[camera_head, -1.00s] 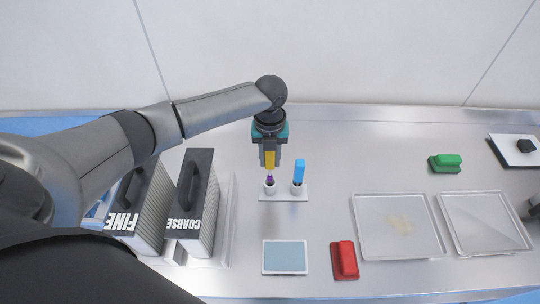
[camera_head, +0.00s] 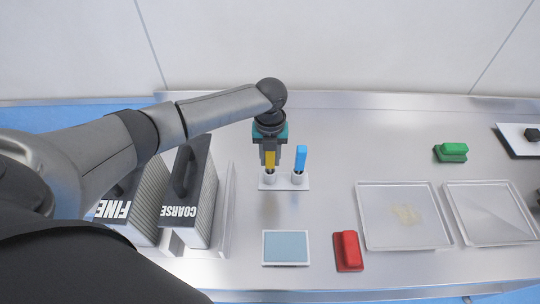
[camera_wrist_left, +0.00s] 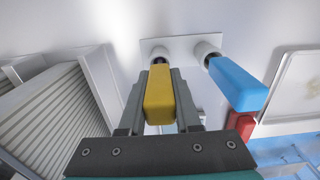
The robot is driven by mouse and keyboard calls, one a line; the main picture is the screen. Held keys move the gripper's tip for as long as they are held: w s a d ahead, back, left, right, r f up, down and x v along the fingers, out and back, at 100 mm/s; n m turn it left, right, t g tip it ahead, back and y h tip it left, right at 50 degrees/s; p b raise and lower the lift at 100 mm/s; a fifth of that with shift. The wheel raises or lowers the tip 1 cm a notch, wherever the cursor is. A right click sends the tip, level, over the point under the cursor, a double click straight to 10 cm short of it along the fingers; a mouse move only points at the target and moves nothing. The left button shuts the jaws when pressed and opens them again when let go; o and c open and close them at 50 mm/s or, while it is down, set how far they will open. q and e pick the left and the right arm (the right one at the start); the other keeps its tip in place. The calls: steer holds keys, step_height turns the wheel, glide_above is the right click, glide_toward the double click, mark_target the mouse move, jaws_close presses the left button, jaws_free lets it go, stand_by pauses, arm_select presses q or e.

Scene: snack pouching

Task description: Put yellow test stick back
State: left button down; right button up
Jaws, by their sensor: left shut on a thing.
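My left gripper (camera_head: 269,160) is shut on the yellow test stick (camera_head: 270,159), which it holds upright. In the left wrist view the stick's yellow handle (camera_wrist_left: 159,95) sits between the two fingers. The stick's lower end is at the left cup (camera_head: 269,177) of a small white holder (camera_head: 283,186); I cannot tell how deep it sits in the cup. The blue test stick (camera_head: 300,157) stands in the right cup (camera_head: 297,178), and it also shows in the left wrist view (camera_wrist_left: 238,84). My right gripper is not in view.
Boxes labelled FINE (camera_head: 140,205) and COARSE (camera_head: 190,195) stand at the left. A blue-grey pad (camera_head: 286,247) and a red block (camera_head: 347,251) lie in front. Clear trays (camera_head: 385,240) and a green block (camera_head: 451,152) are at the right. The table behind the holder is clear.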

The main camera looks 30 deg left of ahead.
arm_select(q)
steer(key=shift+f, duration=0.4)
stand_by(0.8)
jaws_free()
stand_by(0.6)
steer(key=shift+r, duration=0.1)
stand_by(0.5)
steer(key=shift+r+p, duration=3.9)
steer(key=shift+r, duration=1.55)
